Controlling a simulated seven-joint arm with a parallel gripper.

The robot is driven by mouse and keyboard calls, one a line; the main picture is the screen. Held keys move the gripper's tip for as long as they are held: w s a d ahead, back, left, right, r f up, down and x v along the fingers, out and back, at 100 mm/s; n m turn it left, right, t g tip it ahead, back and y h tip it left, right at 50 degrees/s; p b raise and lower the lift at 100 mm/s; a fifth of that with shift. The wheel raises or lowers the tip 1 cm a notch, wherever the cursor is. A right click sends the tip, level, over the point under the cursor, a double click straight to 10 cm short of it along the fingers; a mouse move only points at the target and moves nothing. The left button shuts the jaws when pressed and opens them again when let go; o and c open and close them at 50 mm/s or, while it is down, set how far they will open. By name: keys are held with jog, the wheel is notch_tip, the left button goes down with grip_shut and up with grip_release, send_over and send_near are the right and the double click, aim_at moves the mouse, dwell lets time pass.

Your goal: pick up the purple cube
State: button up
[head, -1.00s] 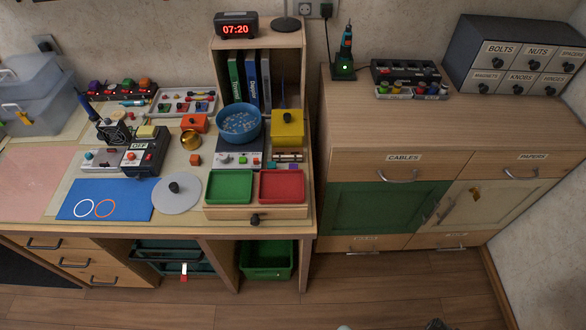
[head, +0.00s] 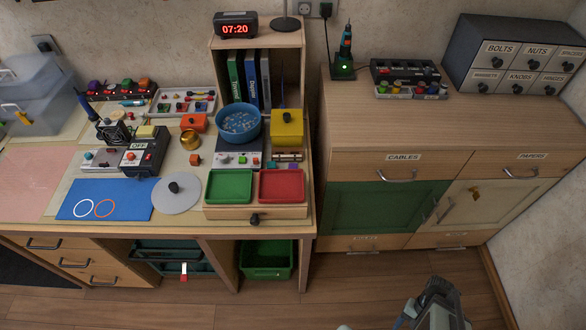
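A small purple cube (head: 293,166) appears to lie on the desk, just behind the red tray (head: 282,186) and in front of the yellow box. It is tiny in this view. A small green cube (head: 271,165) lies to its left. My gripper (head: 436,302) is at the bottom right of the head view, over the floor in front of the cabinet, well away from the cube. Its fingers cannot be made out, so its opening is unclear.
A green tray (head: 230,186) sits left of the red one. The yellow box (head: 287,128) and blue bowl (head: 239,122) stand behind the small cubes. An orange cube (head: 195,159) lies further left. The wooden cabinet top (head: 440,125) has free room in front.

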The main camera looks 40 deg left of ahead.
jog(key=w+a+r+n+t+h, duration=0.1)
jog(key=w+a+r+n+t, duration=0.1)
jog(key=w+a+r, duration=0.85)
notch_tip(320, 180, up, 35)
jog(key=n+t+y, duration=0.2)
jog(key=n+t, duration=0.1)
jog(key=n, duration=0.2)
send_over(293, 166)
jog(key=shift+f, duration=6.5)
jog(key=shift+c, duration=0.4)
grip_shut()
jog(key=shift+r, duration=0.1)
